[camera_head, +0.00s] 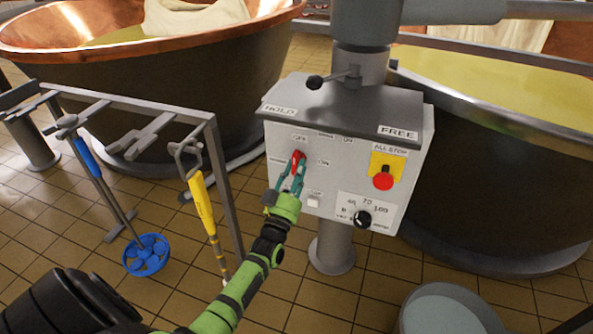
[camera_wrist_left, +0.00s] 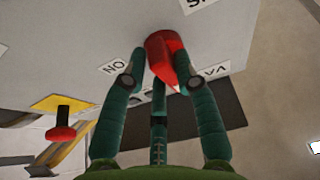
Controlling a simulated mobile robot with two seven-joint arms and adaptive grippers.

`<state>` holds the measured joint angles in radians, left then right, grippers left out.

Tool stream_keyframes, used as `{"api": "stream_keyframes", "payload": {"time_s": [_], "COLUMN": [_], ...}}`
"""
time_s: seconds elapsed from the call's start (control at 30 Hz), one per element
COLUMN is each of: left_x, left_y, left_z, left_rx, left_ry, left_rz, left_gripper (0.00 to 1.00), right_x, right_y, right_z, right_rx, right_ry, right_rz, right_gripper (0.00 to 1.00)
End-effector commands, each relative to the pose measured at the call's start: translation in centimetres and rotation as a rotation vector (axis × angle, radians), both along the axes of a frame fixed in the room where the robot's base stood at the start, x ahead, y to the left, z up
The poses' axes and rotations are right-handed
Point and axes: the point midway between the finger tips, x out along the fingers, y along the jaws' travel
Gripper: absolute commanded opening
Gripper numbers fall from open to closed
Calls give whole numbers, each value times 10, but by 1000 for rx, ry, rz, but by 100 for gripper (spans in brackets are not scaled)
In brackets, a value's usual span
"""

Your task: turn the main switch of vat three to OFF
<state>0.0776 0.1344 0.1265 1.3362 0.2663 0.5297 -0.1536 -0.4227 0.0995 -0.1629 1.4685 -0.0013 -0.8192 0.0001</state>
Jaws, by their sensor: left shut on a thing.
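The red main switch knob (camera_head: 298,157) is on the left part of the pale control box (camera_head: 343,165). My left gripper (camera_head: 292,180) has come up to the box front, its green fingers closed on the knob. In the left wrist view the knob (camera_wrist_left: 164,52) sits between the fingertips (camera_wrist_left: 160,75). Its white-marked tip points down in that view, between an ON label (camera_wrist_left: 113,66) and another label (camera_wrist_left: 215,70) that is partly covered. The small labels around the knob are too blurred in the head view to read surely. My right gripper is not in view.
A red all-stop button (camera_head: 383,181) on a yellow plate and a black dial (camera_head: 362,219) share the box front. A lever (camera_head: 335,78) sits on top. Copper vats stand on both sides. A rack (camera_head: 150,108) with hanging tools is at the left, a bucket (camera_head: 442,312) at the lower right.

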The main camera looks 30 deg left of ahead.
Motion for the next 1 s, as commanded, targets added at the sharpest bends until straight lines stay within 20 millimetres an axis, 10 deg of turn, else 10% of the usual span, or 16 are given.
{"api": "stream_keyframes", "payload": {"time_s": [0.5,0.53,0.57,1.0], "left_x": [1,1,1,0], "left_y": [6,6,6,3], "left_z": [11,11,11,5], "left_rx": [-12,-12,-12,-14], "left_ry": [-29,-29,-29,-17], "left_rz": [10,10,10,6], "left_gripper": [0,42,49,49], "right_x": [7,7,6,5], "right_y": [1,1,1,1], "right_z": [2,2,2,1], "right_rx": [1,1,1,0], "right_ry": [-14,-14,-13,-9], "right_rz": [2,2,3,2], "right_gripper": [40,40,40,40]}}
